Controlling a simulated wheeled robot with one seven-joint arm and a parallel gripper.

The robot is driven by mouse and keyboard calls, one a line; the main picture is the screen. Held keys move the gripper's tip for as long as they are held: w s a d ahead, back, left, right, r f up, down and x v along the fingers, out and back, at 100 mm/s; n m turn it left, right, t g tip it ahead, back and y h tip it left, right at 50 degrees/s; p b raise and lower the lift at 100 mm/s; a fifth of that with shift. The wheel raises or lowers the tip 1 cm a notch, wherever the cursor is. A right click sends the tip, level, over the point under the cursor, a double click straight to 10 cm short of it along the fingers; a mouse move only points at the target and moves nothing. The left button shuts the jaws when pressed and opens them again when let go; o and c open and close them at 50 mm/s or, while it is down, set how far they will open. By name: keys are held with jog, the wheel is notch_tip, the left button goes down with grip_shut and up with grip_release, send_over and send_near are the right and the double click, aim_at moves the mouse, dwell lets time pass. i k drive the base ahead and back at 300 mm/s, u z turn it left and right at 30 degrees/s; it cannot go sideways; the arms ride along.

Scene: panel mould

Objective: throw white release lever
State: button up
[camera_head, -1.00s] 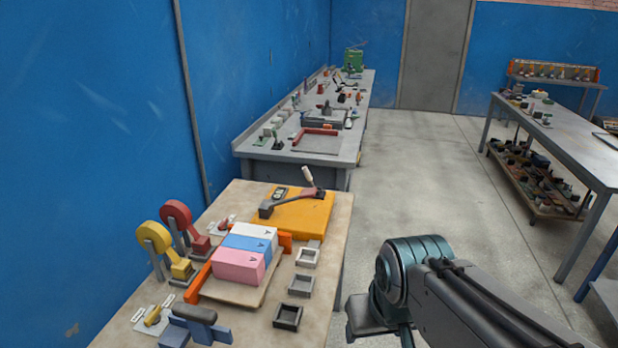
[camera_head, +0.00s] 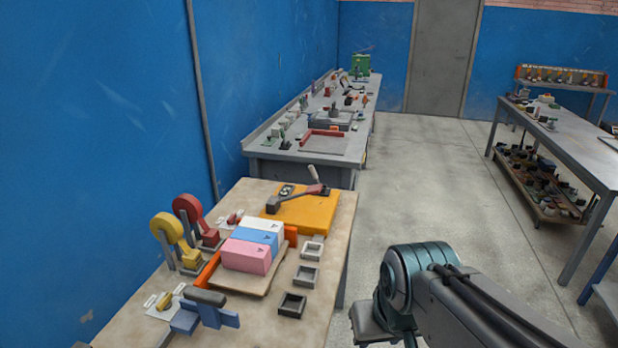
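A lever with a white grip (camera_head: 313,173) stands at the back of the near bench. Its dark arm with a red part lies across an orange-yellow plate (camera_head: 306,215), and the grip tilts up. Pink (camera_head: 246,257), blue (camera_head: 256,242) and white (camera_head: 262,229) blocks sit in a row in front of the plate, on a tan board between orange end pieces. My arm shows at the lower right, well apart from the lever. My gripper is out of the frame.
Yellow (camera_head: 172,236) and red (camera_head: 192,216) round-headed levers stand at the bench's left. A blue clamp-like piece (camera_head: 205,313) is at the front, and small square trays (camera_head: 292,305) line the right. Open floor (camera_head: 425,190) lies beyond my arm, with a cluttered bench behind.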

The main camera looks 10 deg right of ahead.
aim_at(311, 167)
jog(key=u, duration=0.3)
jog(key=k, duration=0.2)
jog(key=z, duration=1.45)
jog(key=i, duration=1.4)
jog(key=u, duration=0.3)
jog(key=i, duration=1)
jog(key=u, duration=1.2)
jog(key=i, duration=0.3)
jog(key=u, duration=0.25)
